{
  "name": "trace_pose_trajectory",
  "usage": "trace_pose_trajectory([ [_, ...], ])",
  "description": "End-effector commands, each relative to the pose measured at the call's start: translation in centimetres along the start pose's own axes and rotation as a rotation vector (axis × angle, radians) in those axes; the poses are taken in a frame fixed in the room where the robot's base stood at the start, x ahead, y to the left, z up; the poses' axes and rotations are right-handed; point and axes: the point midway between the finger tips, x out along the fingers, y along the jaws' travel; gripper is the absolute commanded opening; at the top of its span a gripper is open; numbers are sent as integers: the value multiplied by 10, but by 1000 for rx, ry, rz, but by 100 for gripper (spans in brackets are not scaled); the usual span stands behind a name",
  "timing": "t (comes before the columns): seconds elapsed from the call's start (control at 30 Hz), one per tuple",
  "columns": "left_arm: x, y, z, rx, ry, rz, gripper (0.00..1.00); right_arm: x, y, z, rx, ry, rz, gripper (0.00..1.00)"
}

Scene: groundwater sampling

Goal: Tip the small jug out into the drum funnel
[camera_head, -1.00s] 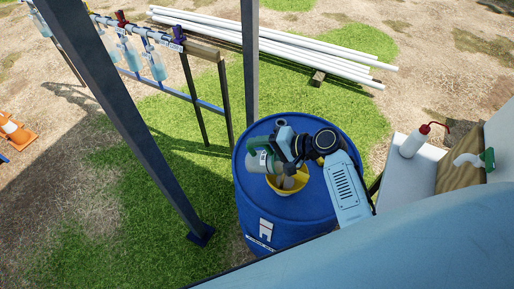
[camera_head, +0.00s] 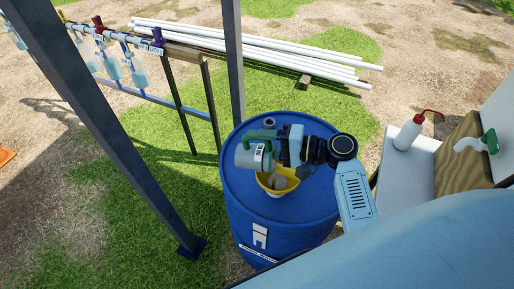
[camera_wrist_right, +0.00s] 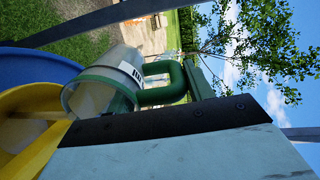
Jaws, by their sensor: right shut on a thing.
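The small jug (camera_head: 250,157) is grey with a green handle and rim and a white label. It is tilted over the left side of the yellow funnel (camera_head: 265,182) on top of the blue drum (camera_head: 275,222). My right gripper (camera_head: 278,138) is shut on the jug's green handle, above the funnel. In the right wrist view the jug (camera_wrist_right: 122,62) lies on a slant, its green-rimmed mouth facing the yellow funnel (camera_wrist_right: 45,150). Whether liquid is running out cannot be told. My left gripper is not in view.
A dark post (camera_head: 110,130) stands left of the drum, and another (camera_head: 235,60) behind it. A white-topped table (camera_head: 405,170) at right holds a red-capped wash bottle (camera_head: 407,135). A rail (camera_head: 165,101) with hanging bottles is at upper left. White pipes (camera_head: 250,52) lie behind.

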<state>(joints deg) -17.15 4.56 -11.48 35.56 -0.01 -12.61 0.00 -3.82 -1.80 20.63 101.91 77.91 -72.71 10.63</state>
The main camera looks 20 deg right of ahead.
Motion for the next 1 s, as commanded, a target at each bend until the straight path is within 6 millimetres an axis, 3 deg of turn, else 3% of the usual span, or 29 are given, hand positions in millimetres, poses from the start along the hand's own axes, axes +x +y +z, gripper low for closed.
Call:
trace_pose_trajectory([
  [1.0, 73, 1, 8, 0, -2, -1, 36, -38, -10, 0, -1, 2, -374, 20],
])
